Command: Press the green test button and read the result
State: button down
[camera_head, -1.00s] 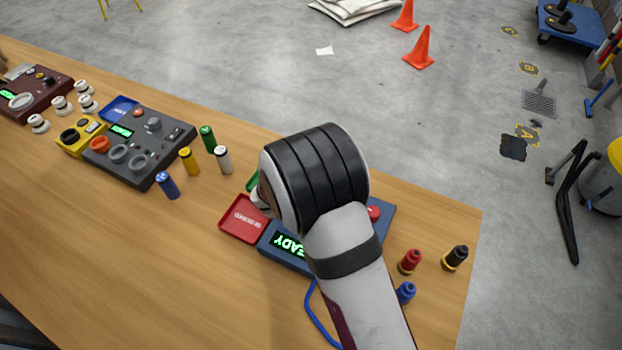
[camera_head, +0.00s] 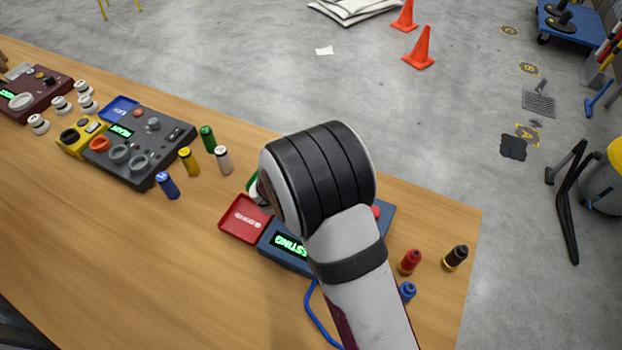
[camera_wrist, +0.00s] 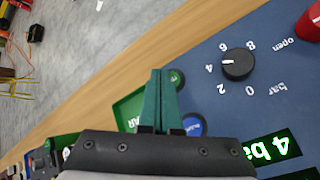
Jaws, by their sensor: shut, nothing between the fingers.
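The blue test panel (camera_head: 284,257) lies under my arm in the head view; my wrist hides much of it. Its green display (camera_head: 290,246) shows letters ending in "STING", the start covered. In the wrist view a display (camera_wrist: 270,148) reads "4 ba", cut off by the frame edge. My gripper (camera_wrist: 161,74) is shut and empty, its teal fingertips at the green button (camera_wrist: 177,77) and partly covering it. I cannot tell whether they touch. A blue button (camera_wrist: 193,125) sits beside the fingers. A black dial (camera_wrist: 238,64) has its white mark towards 4.
A red tray (camera_head: 246,218) adjoins the panel. Red (camera_head: 410,261), black (camera_head: 455,257) and blue (camera_head: 406,291) fittings stand to its right. A grey panel (camera_head: 150,143) with several bottles is at left. The wooden table's (camera_head: 180,255) front area is clear.

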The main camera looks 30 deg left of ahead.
jog(key=shift+r, duration=2.6)
